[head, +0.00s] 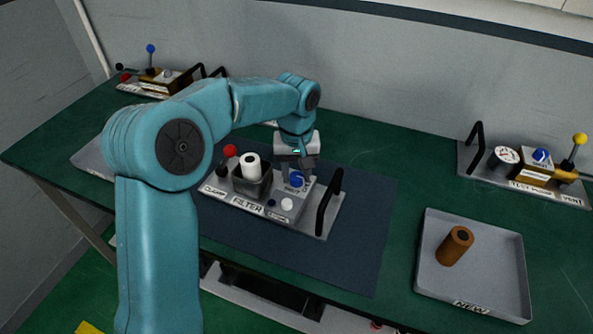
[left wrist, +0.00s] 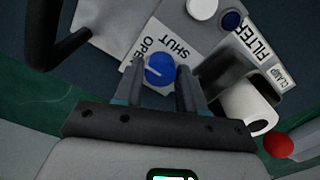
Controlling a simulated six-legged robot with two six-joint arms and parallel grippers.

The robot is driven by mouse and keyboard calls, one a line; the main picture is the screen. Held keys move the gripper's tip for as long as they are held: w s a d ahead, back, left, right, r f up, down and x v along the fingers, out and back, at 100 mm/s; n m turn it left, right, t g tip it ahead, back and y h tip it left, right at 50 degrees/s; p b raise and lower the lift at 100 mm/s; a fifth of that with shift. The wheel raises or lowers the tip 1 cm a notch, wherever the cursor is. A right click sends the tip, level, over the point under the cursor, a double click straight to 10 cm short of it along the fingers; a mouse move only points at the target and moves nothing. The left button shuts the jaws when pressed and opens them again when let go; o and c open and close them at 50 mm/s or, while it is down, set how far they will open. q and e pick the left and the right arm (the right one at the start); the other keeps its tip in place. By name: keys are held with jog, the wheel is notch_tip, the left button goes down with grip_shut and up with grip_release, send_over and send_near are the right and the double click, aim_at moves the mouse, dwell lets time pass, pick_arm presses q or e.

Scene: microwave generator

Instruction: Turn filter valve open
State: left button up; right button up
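The filter valve is a round blue knob (head: 297,180) on the grey filter unit (head: 325,206) in the middle of the table. In the left wrist view the blue knob (left wrist: 159,69) has the words SHUT and OPEN printed beside it. I cannot tell clearly which word its mark points to. My left gripper (head: 294,176) is above the knob and points down. In the left wrist view its fingers (left wrist: 160,78) are apart, one on each side of the knob, with a small gap showing. The right gripper is not in view.
The filter unit also carries a white cylinder (head: 251,166) in a dark holder, a red ball knob (head: 230,151) and a black handle (head: 329,203). A grey tray (head: 495,262) with a brown cylinder (head: 456,245) is at right. A test unit (head: 535,183) stands behind it.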

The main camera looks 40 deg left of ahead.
aim_at(296, 175)
pick_arm(q)
jog(key=shift+o, duration=1.2)
notch_tip(296, 175, up, 16)
jog(key=p, duration=0.2)
jog(key=shift+r, duration=0.2)
